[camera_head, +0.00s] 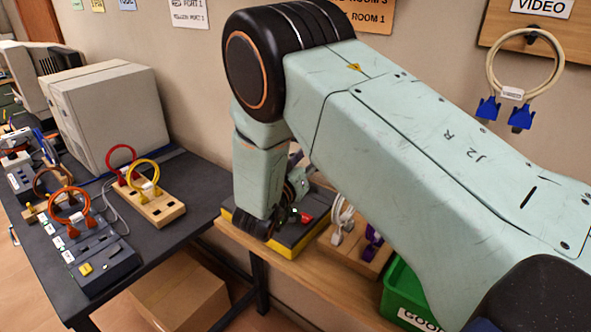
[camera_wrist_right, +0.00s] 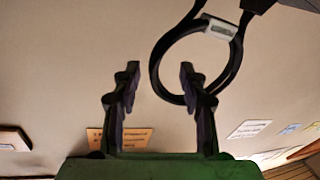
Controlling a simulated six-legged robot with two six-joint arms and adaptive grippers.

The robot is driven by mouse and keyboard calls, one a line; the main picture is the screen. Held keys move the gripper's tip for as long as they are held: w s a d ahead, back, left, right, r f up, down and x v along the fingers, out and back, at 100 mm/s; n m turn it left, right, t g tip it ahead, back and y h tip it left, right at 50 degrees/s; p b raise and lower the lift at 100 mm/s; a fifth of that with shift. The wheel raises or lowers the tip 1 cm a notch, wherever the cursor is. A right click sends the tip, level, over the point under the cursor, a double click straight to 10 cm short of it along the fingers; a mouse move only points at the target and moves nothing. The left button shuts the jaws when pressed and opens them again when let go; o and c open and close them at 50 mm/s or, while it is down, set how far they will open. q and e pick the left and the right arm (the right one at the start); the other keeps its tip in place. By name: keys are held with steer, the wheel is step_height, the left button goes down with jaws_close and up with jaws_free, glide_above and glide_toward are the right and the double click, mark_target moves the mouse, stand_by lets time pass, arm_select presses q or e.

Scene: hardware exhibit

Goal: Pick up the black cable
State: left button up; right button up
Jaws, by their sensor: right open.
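The black cable (camera_wrist_right: 154,72) is a coiled loop with a white label, at the top centre of the right wrist view. Dark connector ends show at that view's top edge. My right gripper (camera_wrist_right: 160,67) is open and empty. The loop's left side lies between its fingertips in the picture, and the right fingertip overlaps the loop's inside; I cannot tell whether they touch. In the head view my right arm crosses from the right, and its gripper is mostly hidden behind the forearm. I cannot make out the black cable there. My left gripper is not in view.
A cream cable with blue connectors (camera_head: 520,117) hangs on a wall board at right. A dark table (camera_head: 185,170) at left holds a beige computer (camera_head: 108,108) and coloured cables. A green bin (camera_head: 400,290) and a grey-yellow device (camera_head: 305,222) stand on a wooden shelf below my arm.

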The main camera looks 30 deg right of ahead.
steer(key=shift+w+d, duration=0.2)
steer(key=shift+d, duration=0.5)
steer(key=shift+a, duration=0.25)
steer(key=c, duration=0.3)
steer(key=shift+d, duration=0.15)
steer(key=c, duration=0.6)
jaws_close()
